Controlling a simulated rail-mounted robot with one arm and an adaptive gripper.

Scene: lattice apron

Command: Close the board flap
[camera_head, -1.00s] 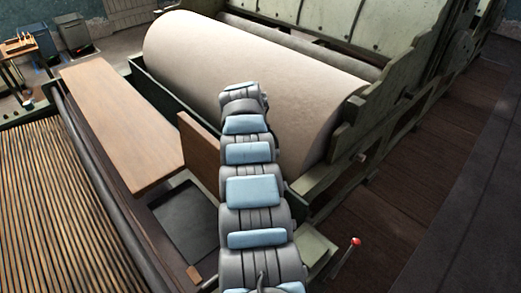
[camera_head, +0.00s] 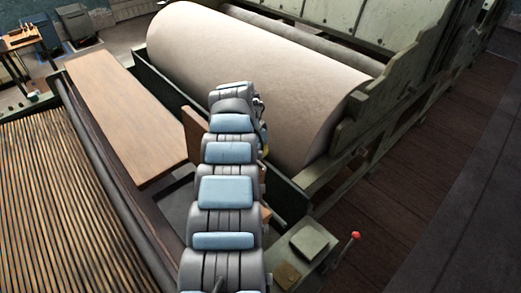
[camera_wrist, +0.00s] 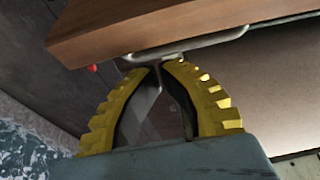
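The board flap (camera_head: 194,128) is a brown wooden panel. In the head view it stands raised beside the dark opening, partly hidden behind my arm. In the wrist view a wooden board (camera_wrist: 190,28), apparently this flap, crosses the top, with a pale metal handle (camera_wrist: 225,36) along its lower edge. My gripper (camera_wrist: 160,66) has yellow ribbed fingers that come together at this handle, with a piece of metal between them. They look closed around it. In the head view only a sliver of yellow shows beside my arm.
A long flat wooden board (camera_head: 125,115) lies left of the flap, next to a slatted apron (camera_head: 50,200). A large pale roller (camera_head: 255,80) lies behind. A red-knobbed lever (camera_head: 356,236) stands at lower right. The dark floor at right is clear.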

